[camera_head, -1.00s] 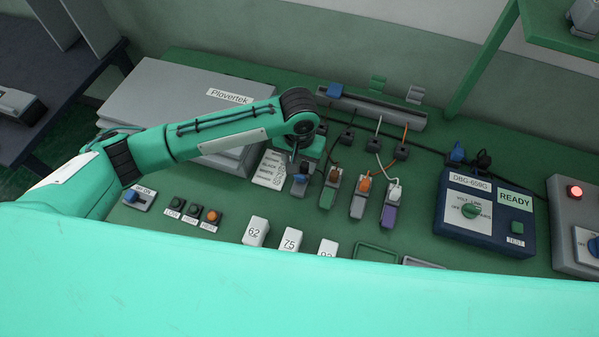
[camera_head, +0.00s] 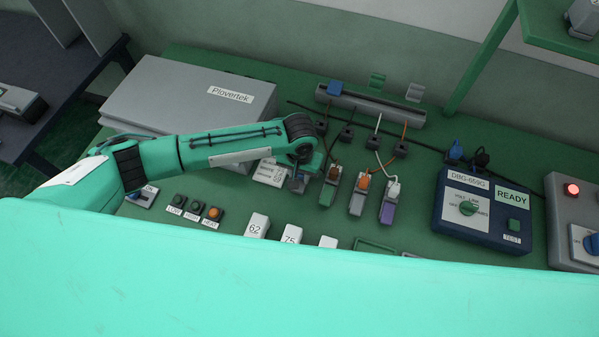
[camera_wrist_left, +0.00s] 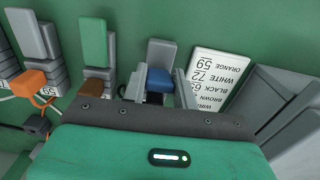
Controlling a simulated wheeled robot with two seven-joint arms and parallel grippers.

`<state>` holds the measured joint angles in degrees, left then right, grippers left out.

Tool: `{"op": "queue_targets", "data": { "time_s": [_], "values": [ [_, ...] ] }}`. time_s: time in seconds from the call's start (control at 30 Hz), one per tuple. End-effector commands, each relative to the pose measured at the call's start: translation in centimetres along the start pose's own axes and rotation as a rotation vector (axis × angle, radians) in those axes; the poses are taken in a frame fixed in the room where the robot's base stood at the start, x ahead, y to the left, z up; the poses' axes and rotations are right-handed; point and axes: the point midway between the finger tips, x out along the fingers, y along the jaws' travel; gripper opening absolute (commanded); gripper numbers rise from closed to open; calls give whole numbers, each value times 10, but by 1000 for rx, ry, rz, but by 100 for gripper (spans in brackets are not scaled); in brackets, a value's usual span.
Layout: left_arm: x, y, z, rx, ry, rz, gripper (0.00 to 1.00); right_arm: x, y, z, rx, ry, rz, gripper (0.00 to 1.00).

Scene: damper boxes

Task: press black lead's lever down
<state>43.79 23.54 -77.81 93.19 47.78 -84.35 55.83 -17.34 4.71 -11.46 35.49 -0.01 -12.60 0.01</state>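The black lead's connector (camera_wrist_left: 161,51) has a grey body and a blue lever (camera_wrist_left: 159,79). In the head view, the connector (camera_head: 298,184) is at the left end of the row, its lever mostly hidden by my left gripper (camera_head: 302,168). In the left wrist view, my left gripper (camera_wrist_left: 160,90) is open, with one grey finger on each side of the blue lever. I cannot tell whether a finger touches it. The black lead is mostly hidden. My right gripper is not in view.
The green connector with a brown lever (camera_head: 329,190) stands close beside it, then the orange-lever (camera_head: 359,193) and purple (camera_head: 389,204) connectors. A wire card (camera_wrist_left: 217,78) lies on the other side. A blue tester (camera_head: 483,212) shows READY.

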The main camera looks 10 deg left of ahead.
Motion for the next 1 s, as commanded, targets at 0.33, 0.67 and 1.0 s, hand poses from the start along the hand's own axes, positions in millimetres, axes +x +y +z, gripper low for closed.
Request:
{"op": "queue_targets", "data": {
  "time_s": [0.33,0.67,1.0],
  "values": [
    [0,0,2,-1,28,1,6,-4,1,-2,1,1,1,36],
    [3,0,13,-2,208,2,6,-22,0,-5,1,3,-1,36],
    [12,0,22,-3,431,2,6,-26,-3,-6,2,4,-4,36]
  ]
}}
